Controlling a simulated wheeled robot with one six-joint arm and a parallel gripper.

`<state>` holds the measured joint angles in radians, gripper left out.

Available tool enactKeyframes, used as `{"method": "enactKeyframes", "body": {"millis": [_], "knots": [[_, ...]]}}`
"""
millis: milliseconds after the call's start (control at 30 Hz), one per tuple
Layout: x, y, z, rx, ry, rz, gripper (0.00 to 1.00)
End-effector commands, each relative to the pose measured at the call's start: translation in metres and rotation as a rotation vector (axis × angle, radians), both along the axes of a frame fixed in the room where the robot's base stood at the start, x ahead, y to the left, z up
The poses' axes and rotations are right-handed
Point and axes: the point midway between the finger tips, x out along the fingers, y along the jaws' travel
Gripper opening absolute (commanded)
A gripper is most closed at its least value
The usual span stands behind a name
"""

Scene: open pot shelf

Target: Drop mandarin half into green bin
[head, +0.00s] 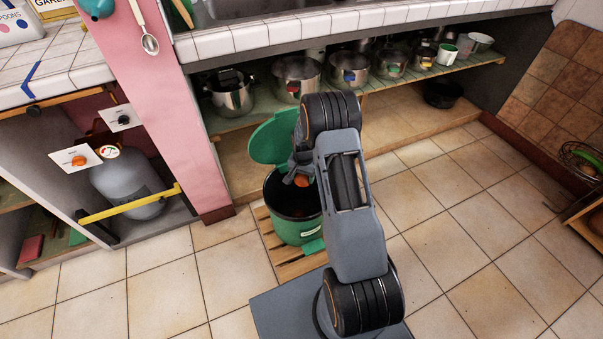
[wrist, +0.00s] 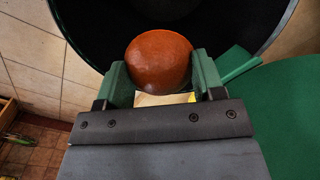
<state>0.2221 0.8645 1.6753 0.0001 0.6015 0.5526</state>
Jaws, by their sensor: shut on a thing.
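The green bin (head: 294,233) stands on a wooden slatted base with its round green lid (head: 274,137) raised. My gripper (head: 301,174) is above the bin's open mouth. It is shut on the orange mandarin half (head: 302,181). In the wrist view the mandarin half (wrist: 158,62) sits between my green fingers (wrist: 160,80), over the bin's dark inside (wrist: 100,28). The green lid also shows in the wrist view (wrist: 280,120). My arm hides part of the bin's right side in the head view.
An open shelf with several steel pots (head: 297,78) runs behind the bin. A pink post (head: 178,110) and a grey gas cylinder (head: 133,186) stand to the left. Tiled floor (head: 470,230) is clear to the right. A wire basket (head: 585,160) is at the right edge.

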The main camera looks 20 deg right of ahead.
Motion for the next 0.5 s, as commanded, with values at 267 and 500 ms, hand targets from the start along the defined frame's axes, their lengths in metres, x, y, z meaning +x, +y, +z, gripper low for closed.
{"method": "enactKeyframes", "body": {"millis": [267, 500], "knots": [[0.0, -0.001, -0.032, 0.0, 0.0, 0.0, 0.38], [-0.001, -0.001, -0.051, 0.0, 0.0, -0.001, 0.38]]}}
